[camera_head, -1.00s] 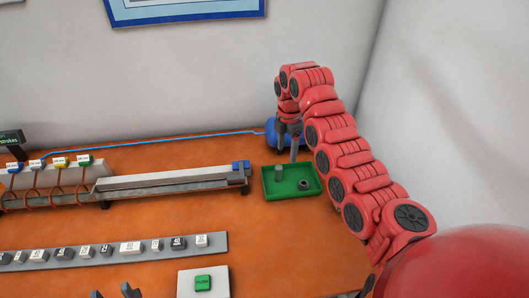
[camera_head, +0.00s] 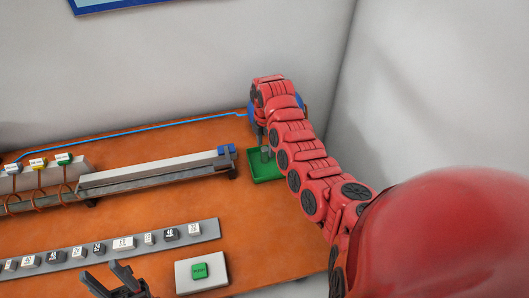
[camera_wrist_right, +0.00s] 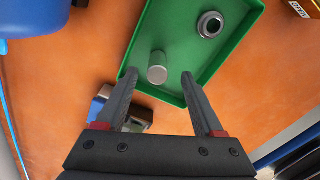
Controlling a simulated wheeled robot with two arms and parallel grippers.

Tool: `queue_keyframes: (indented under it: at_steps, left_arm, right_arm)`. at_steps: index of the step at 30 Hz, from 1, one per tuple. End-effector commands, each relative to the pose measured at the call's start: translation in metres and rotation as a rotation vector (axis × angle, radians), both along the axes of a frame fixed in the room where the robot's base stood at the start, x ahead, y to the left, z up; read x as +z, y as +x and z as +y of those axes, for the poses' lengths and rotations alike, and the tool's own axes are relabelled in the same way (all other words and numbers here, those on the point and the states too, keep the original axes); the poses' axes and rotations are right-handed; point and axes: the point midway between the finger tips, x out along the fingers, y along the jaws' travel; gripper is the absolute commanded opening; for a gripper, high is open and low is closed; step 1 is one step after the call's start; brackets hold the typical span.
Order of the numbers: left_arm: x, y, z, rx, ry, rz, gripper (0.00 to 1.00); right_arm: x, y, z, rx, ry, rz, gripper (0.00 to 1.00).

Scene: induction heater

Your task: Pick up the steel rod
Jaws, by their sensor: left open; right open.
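The steel rod (camera_wrist_right: 157,68) is a short grey cylinder standing in the green tray (camera_wrist_right: 225,60), near the tray's edge in the right wrist view. It shows partly in the head view (camera_head: 265,154), just below my right gripper (camera_head: 262,136). My right gripper's open fingers (camera_wrist_right: 158,75) appear on either side of the rod in the wrist view, with gaps on both sides; whether the tips are level with it I cannot tell. My left gripper (camera_head: 102,271) is open and empty at the bottom of the head view.
A dark metal ring (camera_wrist_right: 210,24) lies in the tray. A long grey rail (camera_head: 150,176) with a blue end block (camera_head: 227,151) stands left of the tray. A blue object (camera_wrist_right: 30,15) is near the tray. A green button box (camera_head: 201,273) sits in front, beside a labelled strip (camera_head: 140,243).

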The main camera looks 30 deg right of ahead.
Motion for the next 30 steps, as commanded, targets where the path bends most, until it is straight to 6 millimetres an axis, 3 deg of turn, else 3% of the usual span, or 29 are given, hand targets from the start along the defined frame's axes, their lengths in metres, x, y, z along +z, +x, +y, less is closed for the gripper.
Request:
queue_keyframes:
  at_steps: [8,18,29,30]
  left_arm:
    - [0.011,0.000,0.000,0.000,0.000,0.000,0.47]
    - [0.019,0.000,0.000,0.000,0.000,0.000,0.47]
    - [0.019,0.000,0.000,0.000,0.000,0.000,0.47]
    - [0.019,0.000,0.000,0.000,0.000,0.000,0.47]
  right_arm:
    - [-0.014,0.001,0.000,0.002,0.000,0.001,0.69]
    - [-0.052,0.002,0.001,0.002,-0.001,0.004,0.69]
    - [-0.059,0.004,0.000,-0.001,0.001,-0.003,0.69]
    - [-0.059,0.004,0.000,-0.001,0.001,-0.003,0.66]
